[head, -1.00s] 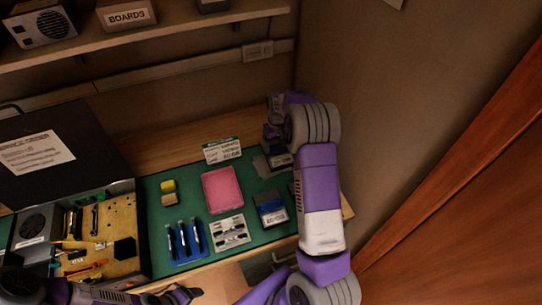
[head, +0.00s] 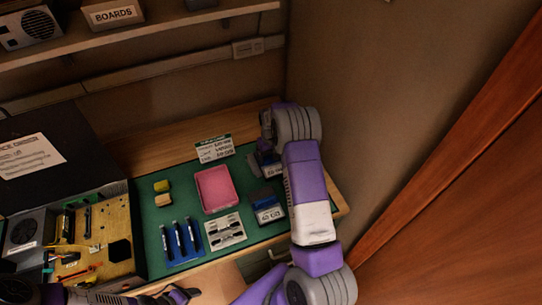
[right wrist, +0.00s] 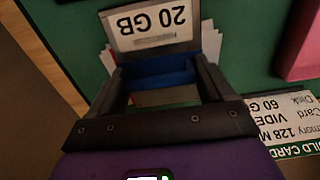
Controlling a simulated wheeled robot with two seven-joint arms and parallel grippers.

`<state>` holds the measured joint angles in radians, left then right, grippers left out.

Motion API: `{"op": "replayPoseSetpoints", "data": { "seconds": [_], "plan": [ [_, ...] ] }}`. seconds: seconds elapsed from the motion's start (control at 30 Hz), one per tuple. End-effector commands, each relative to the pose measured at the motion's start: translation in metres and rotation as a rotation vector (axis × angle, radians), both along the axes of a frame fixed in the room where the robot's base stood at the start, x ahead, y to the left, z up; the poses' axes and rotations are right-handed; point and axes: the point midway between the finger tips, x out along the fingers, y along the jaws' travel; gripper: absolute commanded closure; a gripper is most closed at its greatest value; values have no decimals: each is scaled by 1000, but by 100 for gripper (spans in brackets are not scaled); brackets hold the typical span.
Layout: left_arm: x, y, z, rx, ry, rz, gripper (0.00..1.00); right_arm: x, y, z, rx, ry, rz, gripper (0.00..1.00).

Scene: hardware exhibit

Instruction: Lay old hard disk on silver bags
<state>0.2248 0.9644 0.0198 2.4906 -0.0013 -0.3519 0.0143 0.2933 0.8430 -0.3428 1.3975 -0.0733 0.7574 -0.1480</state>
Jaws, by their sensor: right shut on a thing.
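My right gripper (head: 266,158) is at the far right of the green mat, partly hidden by its own wrist. In the right wrist view its fingers (right wrist: 158,75) are shut on a dark hard disk (right wrist: 153,28) with a white "20 GB" label. In the head view this disk (head: 271,171) shows only in part. Pale flat edges, apparently the silver bags (right wrist: 211,42), stick out on both sides beneath it. Whether the disk touches them I cannot tell. My left gripper (head: 180,294) is low at the bottom edge, its jaws unclear.
Another labelled disk (head: 269,213) lies nearer on the green mat (head: 155,215). An open computer case (head: 95,235) stands left; a wall rises right.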

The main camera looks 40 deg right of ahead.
Motion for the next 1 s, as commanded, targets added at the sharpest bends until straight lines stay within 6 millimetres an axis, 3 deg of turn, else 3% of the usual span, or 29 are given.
{"op": "replayPoseSetpoints", "data": {
  "seconds": [0.03, 0.07, 0.17, 0.43, 0.53, 1.0],
  "plan": [
    [0, 0, -2, 0, 0, 0, 31, 1, 0, -2, -1, -2, 0, 36],
    [0, 0, -2, 0, 0, 0, 31, 0, 0, -2, 0, 0, 0, 15],
    [0, 0, -1, 0, 0, 0, 31, 0, 0, -1, 0, 1, 0, 0],
    [0, 0, 1, 0, 0, 0, 31, 0, 0, 1, 0, 1, 0, 0],
    [0, 0, 2, 0, 0, 0, 31, 1, 0, 10, -1, -2, 0, 0],
    [0, 0, 8, 0, 0, 0, 31, 0, 0, 103, -1, -3, 0, 0]
  ]
}}
